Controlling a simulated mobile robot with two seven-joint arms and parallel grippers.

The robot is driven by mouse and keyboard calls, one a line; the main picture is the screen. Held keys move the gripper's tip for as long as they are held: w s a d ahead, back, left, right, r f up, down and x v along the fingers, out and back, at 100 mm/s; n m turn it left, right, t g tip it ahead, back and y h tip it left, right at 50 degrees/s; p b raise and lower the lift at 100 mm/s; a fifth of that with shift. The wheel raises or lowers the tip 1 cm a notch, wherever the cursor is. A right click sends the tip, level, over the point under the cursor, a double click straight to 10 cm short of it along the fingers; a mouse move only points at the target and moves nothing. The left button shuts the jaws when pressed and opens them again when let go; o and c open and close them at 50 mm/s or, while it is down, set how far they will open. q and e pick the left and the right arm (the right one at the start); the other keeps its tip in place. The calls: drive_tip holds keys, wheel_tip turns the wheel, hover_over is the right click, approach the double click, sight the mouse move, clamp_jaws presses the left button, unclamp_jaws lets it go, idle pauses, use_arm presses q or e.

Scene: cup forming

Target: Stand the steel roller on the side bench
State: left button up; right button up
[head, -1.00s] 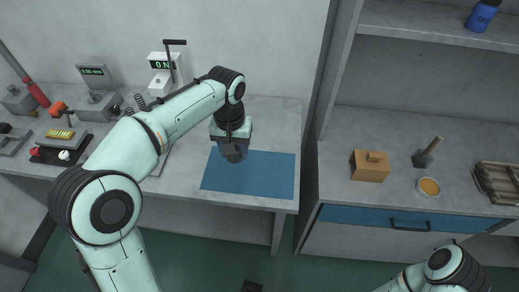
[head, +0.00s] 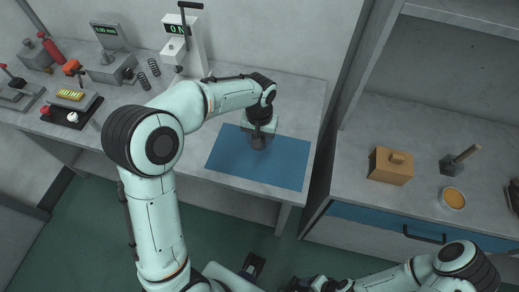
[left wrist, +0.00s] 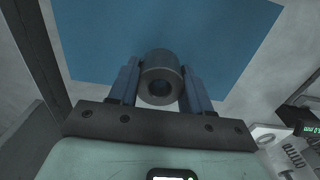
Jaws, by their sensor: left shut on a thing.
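My left gripper (head: 258,143) points down over the back part of the blue mat (head: 280,168). In the left wrist view its fingers (left wrist: 160,88) are shut on the steel roller (left wrist: 160,62), a dark grey cylinder with a round hole in its end. The roller lies between the two fingers with the mat (left wrist: 215,30) behind it. I cannot tell whether it touches the mat. In the head view the roller is hard to separate from the dark fingers. My right arm shows at the bottom right; its dark hand (head: 305,286) is at the bottom edge, its fingers unclear.
The grey bench (head: 230,185) under the mat holds gauges, springs (head: 153,67) and a dark tray (head: 72,112) at left. A second bench (head: 355,200) at right, across a gap, holds a wooden box (head: 390,166), a tool in a dark block (head: 452,165) and an orange-filled bowl (head: 453,199).

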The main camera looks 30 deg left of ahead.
sight(260, 155)
use_arm(q)
drive_tip(key=shift+f, duration=3.15)
drive_tip(key=shift+f+b, duration=0.2)
drive_tip(key=shift+b, duration=0.15)
drive_tip(key=o, duration=1.1)
drive_tip(key=shift+r, duration=0.1)
drive_tip(key=shift+r, duration=0.1)
drive_tip(key=shift+r, duration=0.35)
wheel_tip(260, 155, up, 11)
drive_tip(key=p, duration=0.1)
drive_tip(key=shift+r+p, duration=0.2)
drive_tip(key=shift+p, duration=0.1)
